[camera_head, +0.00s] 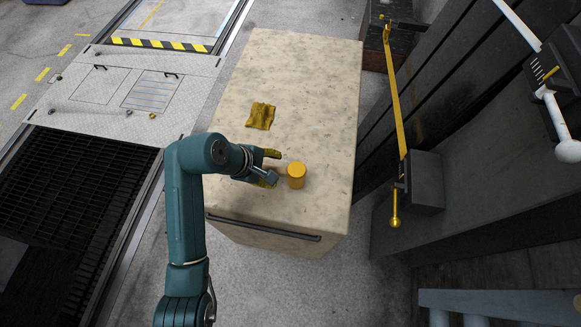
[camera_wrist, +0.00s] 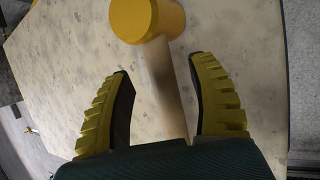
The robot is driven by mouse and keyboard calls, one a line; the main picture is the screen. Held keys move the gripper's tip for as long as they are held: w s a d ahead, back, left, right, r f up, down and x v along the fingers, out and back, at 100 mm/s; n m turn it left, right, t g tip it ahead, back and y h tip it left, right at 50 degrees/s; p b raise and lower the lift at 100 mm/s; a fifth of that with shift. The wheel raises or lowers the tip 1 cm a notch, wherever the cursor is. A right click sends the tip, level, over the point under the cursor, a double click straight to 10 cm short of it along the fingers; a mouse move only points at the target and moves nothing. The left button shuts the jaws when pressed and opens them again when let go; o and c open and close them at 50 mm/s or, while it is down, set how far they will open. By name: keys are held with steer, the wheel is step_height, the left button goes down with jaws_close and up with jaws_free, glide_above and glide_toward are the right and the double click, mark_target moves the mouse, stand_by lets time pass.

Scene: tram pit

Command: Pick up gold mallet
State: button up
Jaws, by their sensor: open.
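The gold mallet has a yellow-gold cylindrical head (camera_head: 296,176) and lies near the front end of the beige cabinet top (camera_head: 300,75). In the wrist view its head (camera_wrist: 147,18) is at the top and its pale wooden handle (camera_wrist: 163,82) runs down between my fingers. My gripper (camera_head: 271,168) is low over the cabinet, just left of the head. In the wrist view my gripper (camera_wrist: 160,66) is open, one yellow ridged finger on each side of the handle. Gaps show on both sides, narrower on the right. The handle's lower end is hidden by the gripper body.
A crumpled gold cloth (camera_head: 260,116) lies on the cabinet top behind my gripper. A dark handle bar (camera_head: 262,228) crosses the cabinet's front. Dark machinery with a yellow bar (camera_head: 395,95) stands to the right. The far part of the cabinet top is clear.

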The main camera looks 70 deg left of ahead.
mark_target(274, 170)
steer(key=x, duration=0.3)
steer(key=shift+a+f+b, duration=0.15)
steer(key=shift+b, duration=0.15)
jaws_close()
